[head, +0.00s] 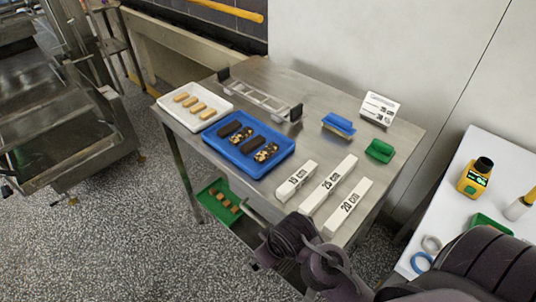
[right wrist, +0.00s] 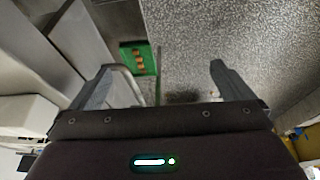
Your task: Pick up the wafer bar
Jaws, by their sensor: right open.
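In the head view my right arm comes in from the lower right and reaches the table's front edge, well away from the white tray. My left gripper is in neither view.
A blue tray (head: 262,173) with dark and nut-topped bars is beside the white tray. A green crate (head: 209,187) with brown pieces sits below.

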